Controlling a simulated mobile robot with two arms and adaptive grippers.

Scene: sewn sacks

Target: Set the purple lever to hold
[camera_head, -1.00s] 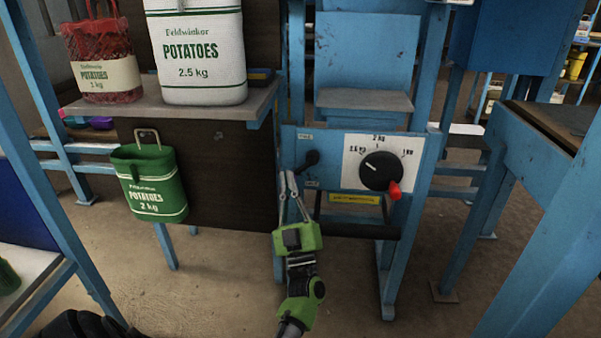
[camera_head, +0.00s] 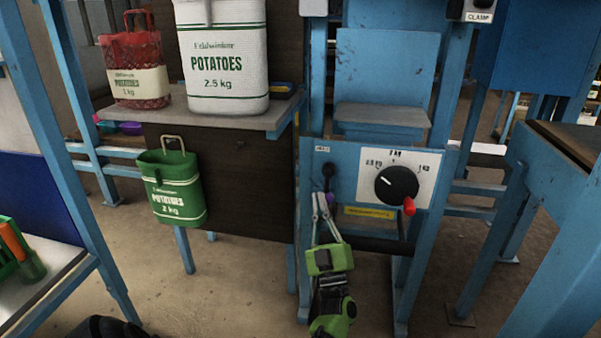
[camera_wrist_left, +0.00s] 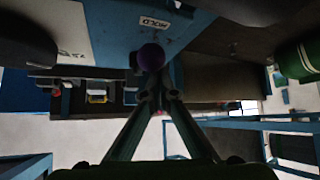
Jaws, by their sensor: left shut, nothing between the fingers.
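The purple lever (camera_head: 329,199) is on the blue machine panel, with a black pivot (camera_head: 327,171) and a purple knob. Its arm points about straight down. In the left wrist view the round purple knob (camera_wrist_left: 150,56) sits just below the HOLD label (camera_wrist_left: 153,22). My left gripper (camera_head: 320,196) is shut and empty. Its fingertips are right beside the knob, on its left in the head view; whether they touch it I cannot tell. My right gripper is not in view.
A black dial (camera_head: 396,186) with a red-tipped pointer is right of the lever. A green potato sack (camera_head: 172,188) hangs on the dark board at left. White (camera_head: 224,60) and red (camera_head: 137,75) sacks stand on the shelf above. A blue-framed table (camera_head: 560,190) is at right.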

